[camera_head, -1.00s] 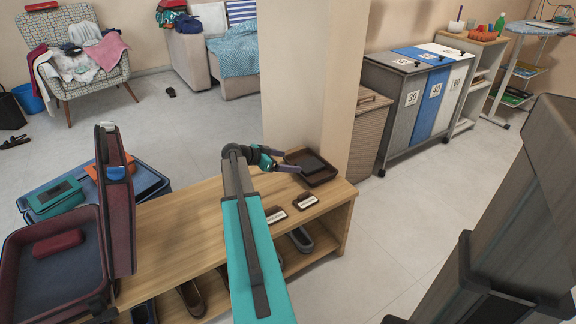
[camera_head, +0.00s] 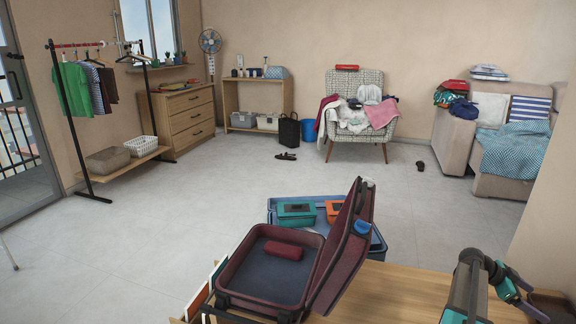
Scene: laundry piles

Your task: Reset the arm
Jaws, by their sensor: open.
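My gripper (camera_head: 530,303) shows at the lower right, at the end of my teal and dark arm. It is open and nothing shows between its fingers. It is above the right part of the wooden bench (camera_head: 400,292), close to a dark brown tray (camera_head: 552,300) that is partly cut off by the frame edge. The lower part of my arm is out of view.
An open maroon suitcase (camera_head: 238,289) holding a red pouch (camera_head: 283,250) stands at the bench's left end. Behind it is a blue suitcase (camera_head: 284,203) with teal and orange cases. An armchair (camera_head: 341,85) bears clothes.

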